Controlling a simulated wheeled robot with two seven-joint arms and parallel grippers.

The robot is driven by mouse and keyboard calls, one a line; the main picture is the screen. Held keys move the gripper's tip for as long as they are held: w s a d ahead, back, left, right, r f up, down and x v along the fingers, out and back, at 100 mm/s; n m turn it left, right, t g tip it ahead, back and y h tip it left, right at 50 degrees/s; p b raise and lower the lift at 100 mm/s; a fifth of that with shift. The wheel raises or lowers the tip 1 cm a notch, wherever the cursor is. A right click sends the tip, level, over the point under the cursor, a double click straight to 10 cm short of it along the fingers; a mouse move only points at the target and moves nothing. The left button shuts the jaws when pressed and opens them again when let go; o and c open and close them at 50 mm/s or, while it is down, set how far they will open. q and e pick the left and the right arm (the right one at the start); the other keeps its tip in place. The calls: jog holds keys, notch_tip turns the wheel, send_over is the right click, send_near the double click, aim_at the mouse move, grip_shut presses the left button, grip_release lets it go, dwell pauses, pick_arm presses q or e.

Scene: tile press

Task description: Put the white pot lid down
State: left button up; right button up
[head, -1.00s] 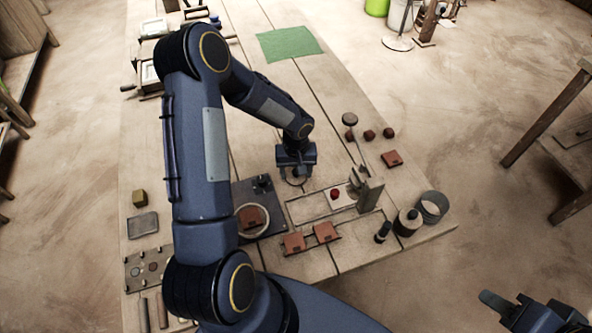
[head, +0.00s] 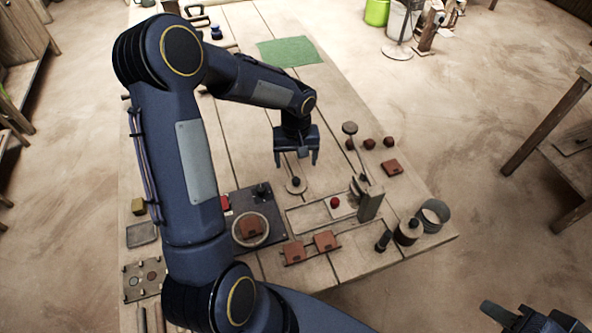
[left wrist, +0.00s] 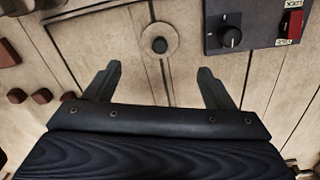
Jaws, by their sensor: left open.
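The pale pot lid (head: 296,187) with a dark round knob lies flat on the wooden table; it also shows in the left wrist view (left wrist: 159,40). My left gripper (head: 296,161) is open and empty, with its fingers apart, clear of the lid. In the left wrist view the open fingers (left wrist: 159,70) point toward the lid, which lies beyond the tips. My right gripper (head: 525,318) is partly in view at the bottom right, away from the table; its jaw opening is unclear.
A dark control panel with a knob (left wrist: 230,37) and red switch (left wrist: 291,22) sits beside the lid. Several red-brown tiles, a lever press (head: 370,200), a dark canister (head: 408,232) and a grey container (head: 433,214) stand nearby. A green mat (head: 290,51) lies farther back.

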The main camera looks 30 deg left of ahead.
pick_arm(q)
jog(key=s+d+r+m+t+h, duration=0.1)
jog(key=s+d+r+m+t, duration=0.1)
jog(key=s+r, duration=0.95)
jog(key=s+d+r+m+t+h, duration=0.1)
jog(key=s+d+r, duration=0.1)
jog(key=s, duration=0.3)
jog(key=s+d+r+m+t+h, duration=0.1)
jog(key=s+d+r+m+t, duration=0.1)
jog(key=s, duration=0.3)
jog(key=shift+s+d+r+t+h, duration=0.2)
jog(key=shift+s+d+t+h, duration=0.15)
jog(key=shift+d, duration=0.35)
